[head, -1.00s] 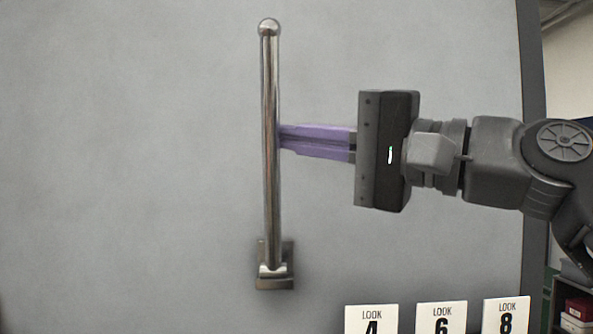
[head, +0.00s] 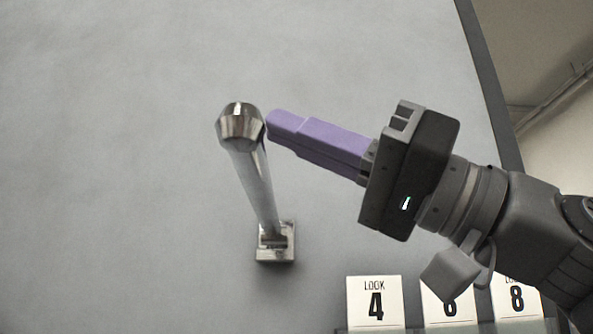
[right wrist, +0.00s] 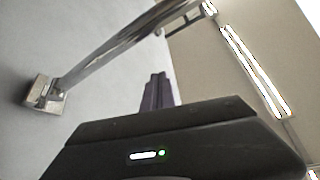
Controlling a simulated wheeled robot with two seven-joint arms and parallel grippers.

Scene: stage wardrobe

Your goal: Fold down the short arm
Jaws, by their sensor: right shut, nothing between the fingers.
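The short arm (head: 252,180) is a shiny metal bar with a knob at its free end. It is hinged at a square metal bracket (head: 276,252) on the grey wall panel. In the head view it is tilted out from the panel, its knob toward me. My right gripper (head: 272,122) has purple fingers, shut and empty, with the tips right beside the knob on its right; I cannot tell if they touch. In the right wrist view the bar (right wrist: 115,45) runs from the bracket at left up past the purple fingers (right wrist: 157,85). My left gripper is not in view.
White cards reading LOOK 4 (head: 375,303), LOOK 6 and LOOK 8 (head: 517,297) stand along the bottom right, partly behind my right arm. The grey panel (head: 110,150) is bare on the left.

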